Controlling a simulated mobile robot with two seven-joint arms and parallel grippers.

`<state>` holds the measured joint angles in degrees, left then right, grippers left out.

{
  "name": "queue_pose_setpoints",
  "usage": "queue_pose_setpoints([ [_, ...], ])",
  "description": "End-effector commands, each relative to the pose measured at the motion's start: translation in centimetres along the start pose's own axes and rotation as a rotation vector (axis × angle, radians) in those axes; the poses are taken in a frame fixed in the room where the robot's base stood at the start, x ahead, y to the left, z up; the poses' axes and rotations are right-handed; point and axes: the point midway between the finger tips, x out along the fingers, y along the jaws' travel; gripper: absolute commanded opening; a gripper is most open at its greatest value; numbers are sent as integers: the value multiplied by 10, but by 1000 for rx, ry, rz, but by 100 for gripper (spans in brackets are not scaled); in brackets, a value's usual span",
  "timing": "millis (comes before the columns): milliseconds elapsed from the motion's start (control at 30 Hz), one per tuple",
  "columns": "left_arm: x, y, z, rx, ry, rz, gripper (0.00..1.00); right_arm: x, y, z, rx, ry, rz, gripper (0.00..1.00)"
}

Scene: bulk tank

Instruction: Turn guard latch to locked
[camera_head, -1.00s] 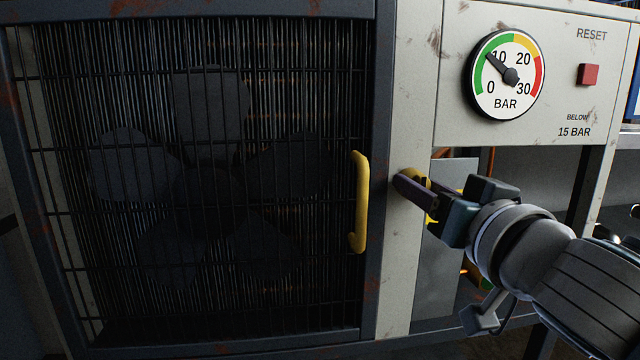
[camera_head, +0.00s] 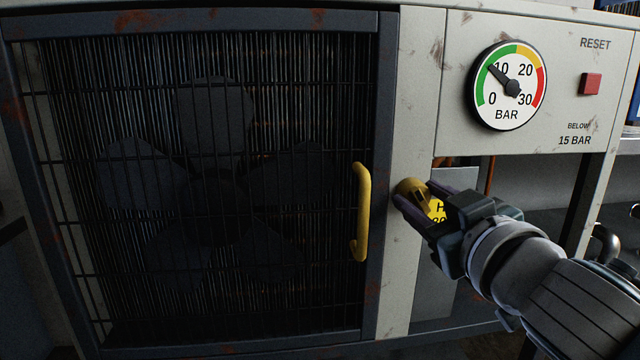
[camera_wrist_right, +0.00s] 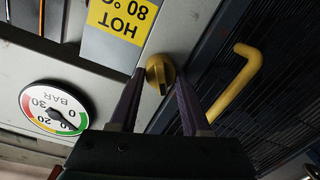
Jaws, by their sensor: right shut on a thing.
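The guard latch is a round yellow knob (camera_head: 409,186) on the pale post just right of the fan guard (camera_head: 368,290). In the right wrist view the knob (camera_wrist_right: 158,68) shows a raised bar with a dark mark. My right gripper (camera_head: 417,195) has its two purple fingers on either side of the knob and is shut on it. The fingers hide part of the knob. The mesh guard with its yellow handle (camera_head: 361,212) lies flush in its frame, with the fan behind it. My left gripper is not in view.
A pressure gauge (camera_head: 507,85) reads about 10 bar, with a red reset button (camera_head: 591,84) to its right. A yellow hot-warning label (camera_wrist_right: 122,18) sits beside the latch, partly behind my right gripper in the head view. The handle stands out close left of the latch.

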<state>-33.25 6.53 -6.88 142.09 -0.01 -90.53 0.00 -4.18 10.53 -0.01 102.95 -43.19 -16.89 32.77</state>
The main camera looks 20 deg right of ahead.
Motion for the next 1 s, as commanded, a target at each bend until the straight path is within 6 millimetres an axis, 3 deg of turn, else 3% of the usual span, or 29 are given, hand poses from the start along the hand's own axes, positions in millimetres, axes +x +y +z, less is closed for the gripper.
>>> queue_pose_setpoints([
  [600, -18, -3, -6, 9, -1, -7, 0, 0, -2, -2, -583, -26, 7, 0],
  [1000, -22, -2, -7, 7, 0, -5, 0, 0, -4, -1, -882, -39, 10, 0],
])
